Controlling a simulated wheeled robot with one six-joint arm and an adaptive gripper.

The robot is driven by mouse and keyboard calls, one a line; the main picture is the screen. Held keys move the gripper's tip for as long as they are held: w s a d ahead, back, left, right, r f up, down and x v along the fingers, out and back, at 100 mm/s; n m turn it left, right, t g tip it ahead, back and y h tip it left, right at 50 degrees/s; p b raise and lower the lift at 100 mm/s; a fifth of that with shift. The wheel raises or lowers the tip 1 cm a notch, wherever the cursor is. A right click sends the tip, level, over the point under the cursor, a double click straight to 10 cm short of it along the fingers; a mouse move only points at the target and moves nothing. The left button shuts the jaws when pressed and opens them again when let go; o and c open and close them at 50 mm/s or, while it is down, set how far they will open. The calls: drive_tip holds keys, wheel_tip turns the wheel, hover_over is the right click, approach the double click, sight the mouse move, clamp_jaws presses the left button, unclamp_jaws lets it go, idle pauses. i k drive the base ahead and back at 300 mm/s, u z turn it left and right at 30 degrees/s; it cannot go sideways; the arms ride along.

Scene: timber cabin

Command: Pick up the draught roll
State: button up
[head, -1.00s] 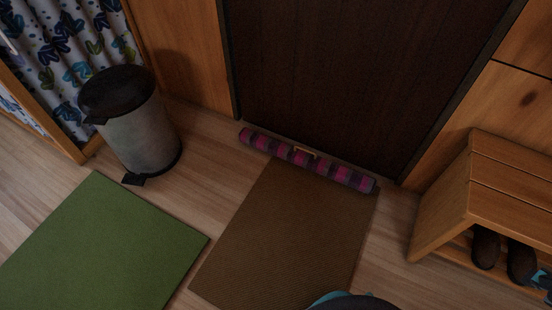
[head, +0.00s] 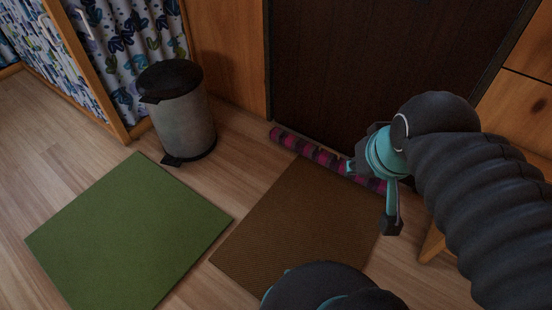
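The draught roll (head: 308,150) is a long pink and dark purple checked roll lying on the floor along the foot of the dark door. Its left part shows clearly. My gripper (head: 372,197) reaches in from the right, over the roll's right part and partly hiding it. Its fingers are spread open, with nothing visible between them. I cannot tell how high it is above the roll or whether it touches it.
A brown mat (head: 298,226) lies in front of the dark door (head: 375,60). A green mat (head: 130,232) lies to the left. A pedal bin (head: 182,115) stands near the curtained unit. A wooden bench (head: 433,246) is mostly hidden behind my arm at right.

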sight(325, 157)
drive_tip(key=u, duration=0.45)
drive_tip(key=i, duration=1)
